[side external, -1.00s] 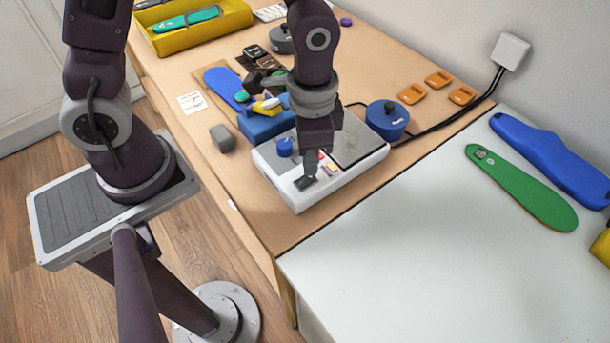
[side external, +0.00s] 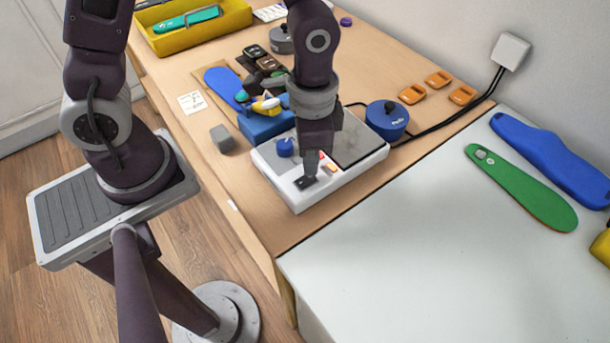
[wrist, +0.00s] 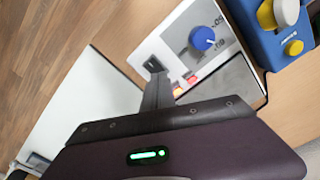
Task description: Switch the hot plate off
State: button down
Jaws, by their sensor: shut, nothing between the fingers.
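The hot plate (side external: 352,178) is a white box with a dark square heating surface (side external: 358,140), a blue knob (side external: 285,147) and a black rocker switch (side external: 304,183) at its near corner. The wrist view shows the switch (wrist: 154,64), the knob (wrist: 204,38) and red-orange glowing indicators (wrist: 184,84). My gripper (side external: 310,176) is shut and empty, pointing down at the switch. Its tip is at or just above the switch and partly hides it; I cannot tell whether they touch. In the wrist view my gripper's fingers (wrist: 157,90) end beside the switch.
A blue block fixture (side external: 262,124) stands behind the hot plate's left side, a blue round pot (side external: 387,120) behind its right side. A grey block (side external: 222,138) lies to the left. Black cables run to a wall box (side external: 510,51).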

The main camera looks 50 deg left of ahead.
jog(key=shift+f, duration=0.8)
jog(key=shift+r, duration=3.55)
jog(key=s+a+r+n+t, duration=0.2)
jog(key=s+a+r+n, duration=0.1)
jog(key=r, duration=0.4)
jog(key=s+a+r+n+t, duration=0.3)
jog(key=s+a+r, duration=0.3)
jog(key=s+r, duration=0.1)
jog(key=shift+s+t, duration=0.2)
jog(key=shift+t, duration=0.1)
jog(key=shift+d+r, duration=0.1)
